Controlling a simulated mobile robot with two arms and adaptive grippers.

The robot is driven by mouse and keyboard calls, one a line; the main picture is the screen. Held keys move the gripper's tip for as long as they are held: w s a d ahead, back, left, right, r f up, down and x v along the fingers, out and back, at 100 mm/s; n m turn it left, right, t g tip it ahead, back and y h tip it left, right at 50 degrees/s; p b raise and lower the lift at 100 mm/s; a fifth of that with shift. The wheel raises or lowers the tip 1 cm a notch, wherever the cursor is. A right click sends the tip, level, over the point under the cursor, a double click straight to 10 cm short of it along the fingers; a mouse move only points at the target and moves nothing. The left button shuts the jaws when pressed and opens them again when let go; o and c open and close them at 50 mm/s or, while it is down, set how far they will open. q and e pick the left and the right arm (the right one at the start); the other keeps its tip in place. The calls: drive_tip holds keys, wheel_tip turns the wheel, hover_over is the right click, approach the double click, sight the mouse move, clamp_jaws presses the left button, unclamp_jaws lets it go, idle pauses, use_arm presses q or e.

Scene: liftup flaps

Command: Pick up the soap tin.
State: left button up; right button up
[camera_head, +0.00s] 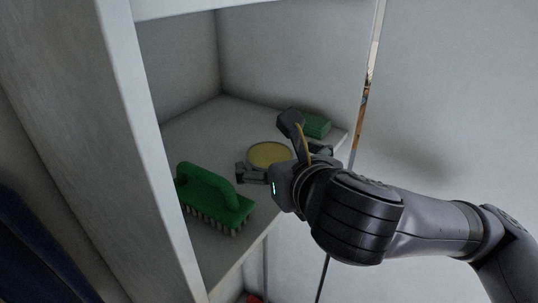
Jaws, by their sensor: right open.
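A round yellow tin, which I take to be the soap tin (268,154), lies on the shelf (190,135) inside a white cabinet. My right gripper (262,146) comes in from the right and is open, with its fingers spread at the near side of the tin. One finger is left of and below the tin, the other above and right of it. Part of the tin is hidden behind the gripper. I cannot tell whether the fingers touch it. My left gripper is not in view.
A green brush (208,192) with bristles down stands at the shelf's front left. A green block, perhaps a sponge (317,125), lies behind my gripper at the right. The cabinet's white side post (150,150) stands at the left. A thin panel edge (366,95) rises at the right.

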sight(271, 156)
drive_tip(key=p+x, duration=0.2)
drive_tip(key=x, duration=0.2)
drive_tip(key=shift+d+f, duration=0.2)
drive_tip(key=shift+w+a+f, duration=0.15)
drive_tip(key=shift+w+f, duration=0.05)
drive_tip(key=shift+w, duration=0.2)
drive_tip(key=shift+s, duration=0.1)
drive_tip(key=c, duration=1.4)
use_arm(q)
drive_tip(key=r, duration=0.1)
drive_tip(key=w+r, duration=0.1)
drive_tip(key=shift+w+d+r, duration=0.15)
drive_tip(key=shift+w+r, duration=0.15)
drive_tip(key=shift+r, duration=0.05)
use_arm(e)
drive_tip(key=shift+r, duration=0.1)
drive_tip(key=shift+c, duration=0.5)
